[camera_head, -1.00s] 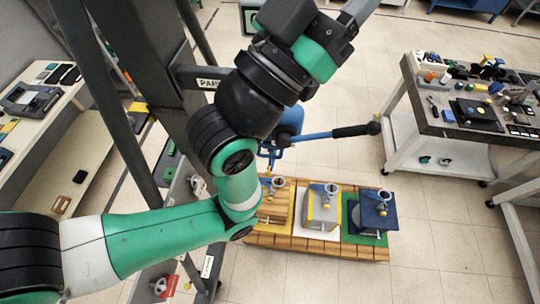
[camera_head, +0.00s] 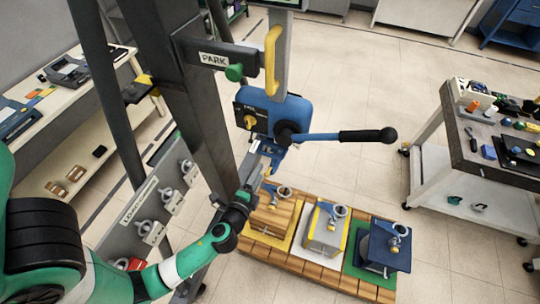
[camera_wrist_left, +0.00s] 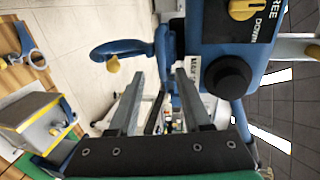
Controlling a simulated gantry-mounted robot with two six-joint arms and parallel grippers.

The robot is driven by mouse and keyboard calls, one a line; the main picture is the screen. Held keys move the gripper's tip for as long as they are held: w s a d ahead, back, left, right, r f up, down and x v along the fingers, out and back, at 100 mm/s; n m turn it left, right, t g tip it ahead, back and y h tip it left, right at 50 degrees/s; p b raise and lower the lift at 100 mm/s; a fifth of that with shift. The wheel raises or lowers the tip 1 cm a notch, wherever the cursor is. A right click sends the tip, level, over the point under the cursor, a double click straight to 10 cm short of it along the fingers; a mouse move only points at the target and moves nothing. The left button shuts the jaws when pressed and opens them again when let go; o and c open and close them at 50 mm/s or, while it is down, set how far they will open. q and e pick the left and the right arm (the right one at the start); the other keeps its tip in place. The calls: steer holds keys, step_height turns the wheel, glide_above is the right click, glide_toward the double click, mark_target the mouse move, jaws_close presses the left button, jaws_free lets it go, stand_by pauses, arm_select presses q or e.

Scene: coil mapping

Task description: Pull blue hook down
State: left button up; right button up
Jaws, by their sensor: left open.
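A blue hoist body (camera_head: 272,112) hangs from a strap near the frame's upright, with a black-gripped lever (camera_head: 365,136) to the right. The blue hook (camera_wrist_left: 126,50) curves out at the upper left in the left wrist view, with a yellow latch at its tip. My left gripper (camera_head: 256,168) is just under the hoist in the head view. In the left wrist view its two fingers (camera_wrist_left: 160,88) are apart, with nothing between them. The hook is beyond the fingertips and appears apart from them. My right gripper is not in view.
Three blocks with eye bolts, wooden (camera_head: 270,217), grey (camera_head: 327,232) and blue (camera_head: 384,246), stand on a slatted wooden pallet (camera_head: 290,266). A tool cart (camera_head: 440,185) is at right and a bench (camera_head: 85,145) at left. A yellow knob (camera_head: 250,121) sits on the hoist.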

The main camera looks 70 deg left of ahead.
mark_target(269, 154)
arm_select(q)
steer(key=x, duration=1)
steer(key=shift+w+a, duration=0.25)
jaws_close()
stand_by(0.9)
